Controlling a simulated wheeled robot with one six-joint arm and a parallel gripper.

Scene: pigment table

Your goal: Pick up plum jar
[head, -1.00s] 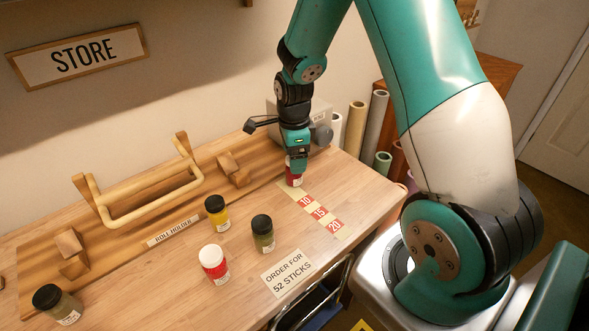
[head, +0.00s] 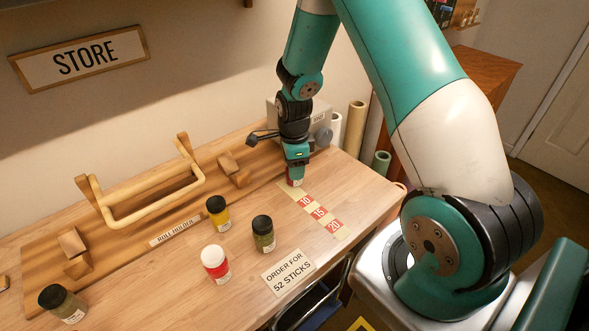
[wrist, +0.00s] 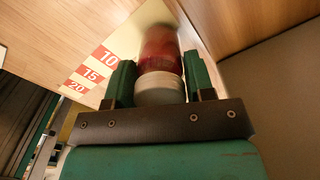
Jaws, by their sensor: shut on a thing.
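A jar with dark red, plum-like contents (head: 294,183) stands at the far end of the numbered strip, below my gripper (head: 295,168). In the wrist view the same jar (wrist: 160,50) shows its white lid (wrist: 160,88) between the two green fingers of my gripper (wrist: 160,82). My gripper points down and is shut on the jar's upper part. The jar's base looks to be at the table surface; I cannot tell any gap. Another jar, brighter red with a white lid (head: 216,265), stands apart near the front.
The numbered strip (head: 318,213) runs from the held jar toward the front right. A yellow jar (head: 218,214), an olive jar (head: 263,234) and a dark-lidded jar (head: 62,304) stand left. A wooden roll holder (head: 155,197) and a grey box (head: 285,110) are behind.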

